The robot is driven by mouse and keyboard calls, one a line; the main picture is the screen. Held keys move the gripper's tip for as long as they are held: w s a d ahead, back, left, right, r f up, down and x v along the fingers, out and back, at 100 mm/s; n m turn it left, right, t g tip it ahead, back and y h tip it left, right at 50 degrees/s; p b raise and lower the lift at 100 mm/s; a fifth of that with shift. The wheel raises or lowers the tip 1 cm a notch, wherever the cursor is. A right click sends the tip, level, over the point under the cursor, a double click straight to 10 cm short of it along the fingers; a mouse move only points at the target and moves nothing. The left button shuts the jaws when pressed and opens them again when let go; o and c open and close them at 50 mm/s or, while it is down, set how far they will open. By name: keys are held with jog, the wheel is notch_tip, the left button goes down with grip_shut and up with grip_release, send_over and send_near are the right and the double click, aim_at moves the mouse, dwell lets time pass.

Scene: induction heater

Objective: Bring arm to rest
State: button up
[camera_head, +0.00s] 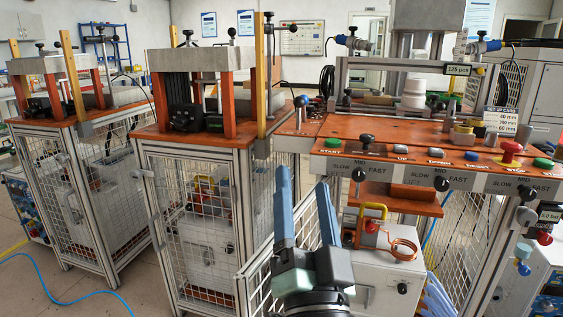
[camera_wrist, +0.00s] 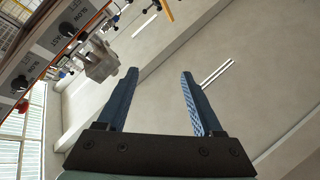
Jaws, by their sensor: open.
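My gripper (camera_head: 306,212) is in the lower middle of the head view, with its two blue fingers pointing up and spread apart. It is open and nothing is between the fingers. It stands in front of the machine with the orange control panel (camera_head: 400,155), apart from it. In the wrist view my gripper (camera_wrist: 160,82) also shows open and empty, with wall and ceiling beyond it and part of a control panel (camera_wrist: 60,40) tilted at the upper left.
Two caged workstations (camera_head: 195,215) (camera_head: 80,175) with orange tops stand to the left. A copper coil (camera_head: 402,250) and a yellow handle (camera_head: 374,211) are close to the right of my gripper. A blue hose (camera_head: 70,296) lies on the floor at lower left, where the floor is otherwise mostly clear.

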jog(key=s+a+r+n+t+p, duration=0.15)
jog(key=s+r, duration=0.25)
jog(key=r, duration=0.4)
jog(key=s+r+n+t+h+p, duration=0.1)
jog(key=s+r+n, duration=0.25)
jog(key=r, duration=0.55)
jog(key=s+a+r+n+t+p, duration=0.1)
jog(key=s+r+p, duration=0.1)
jog(key=s+r, duration=0.45)
notch_tip(320, 180, up, 37)
jog(key=w+p, duration=0.1)
jog(key=p, duration=3.4)
jog(key=shift+w+a+r+p, duration=0.15)
jog(key=shift+w+a+p, duration=0.1)
jog(key=shift+w+p, duration=0.1)
